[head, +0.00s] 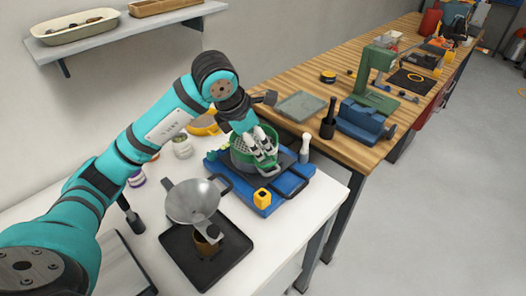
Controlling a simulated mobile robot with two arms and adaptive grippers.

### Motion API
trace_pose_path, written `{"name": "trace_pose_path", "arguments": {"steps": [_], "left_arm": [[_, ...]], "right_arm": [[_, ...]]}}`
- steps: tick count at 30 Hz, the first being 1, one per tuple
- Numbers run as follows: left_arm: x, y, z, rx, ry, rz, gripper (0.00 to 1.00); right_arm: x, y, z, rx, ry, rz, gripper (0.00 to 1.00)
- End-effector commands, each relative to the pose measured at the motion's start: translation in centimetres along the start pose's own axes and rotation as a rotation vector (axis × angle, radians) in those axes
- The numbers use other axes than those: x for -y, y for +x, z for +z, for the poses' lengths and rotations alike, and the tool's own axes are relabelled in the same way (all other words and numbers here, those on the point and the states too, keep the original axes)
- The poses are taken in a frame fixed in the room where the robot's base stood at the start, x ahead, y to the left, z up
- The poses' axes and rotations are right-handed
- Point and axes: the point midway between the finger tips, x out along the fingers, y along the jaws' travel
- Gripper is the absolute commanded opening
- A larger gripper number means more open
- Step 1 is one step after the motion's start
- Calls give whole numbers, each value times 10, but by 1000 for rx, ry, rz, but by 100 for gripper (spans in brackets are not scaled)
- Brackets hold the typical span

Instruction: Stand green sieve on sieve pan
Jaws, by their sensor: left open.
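The green sieve (239,153) is round with a mesh-like wall and sits at the blue tray on the white table. A grey round rim, which looks like the sieve pan (237,166), shows just under and around it. My left gripper (264,163) reaches down at the sieve's right side, with its fingers open close to the sieve's rim. The fingers hide part of the sieve, so I cannot tell whether it sits level on the pan. My right gripper is not in view.
A metal funnel (193,203) stands over a black tray (238,252) in front. A white-topped pestle-like item (305,148) stands right of the sieve. A wooden bench holds a blue vise (361,122).

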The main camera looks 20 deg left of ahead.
Motion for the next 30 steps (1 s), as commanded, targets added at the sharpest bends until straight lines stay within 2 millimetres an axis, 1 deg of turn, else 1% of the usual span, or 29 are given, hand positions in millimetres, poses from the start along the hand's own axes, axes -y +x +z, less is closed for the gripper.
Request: {"name": "trace_pose_path", "arguments": {"steps": [1,3,6,9,26,30], "left_arm": [[0,-9,-1,2,2,4,64],[0,-20,0,2,0,2,64],[0,-31,0,1,1,1,64],[0,-37,0,0,0,1,64],[0,-38,0,-1,0,-1,64],[0,-38,0,-1,0,-1,64]], "right_arm": [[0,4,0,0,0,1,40],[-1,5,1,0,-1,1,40],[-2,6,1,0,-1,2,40],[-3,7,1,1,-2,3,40],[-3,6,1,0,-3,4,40],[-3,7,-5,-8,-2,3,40]]}}
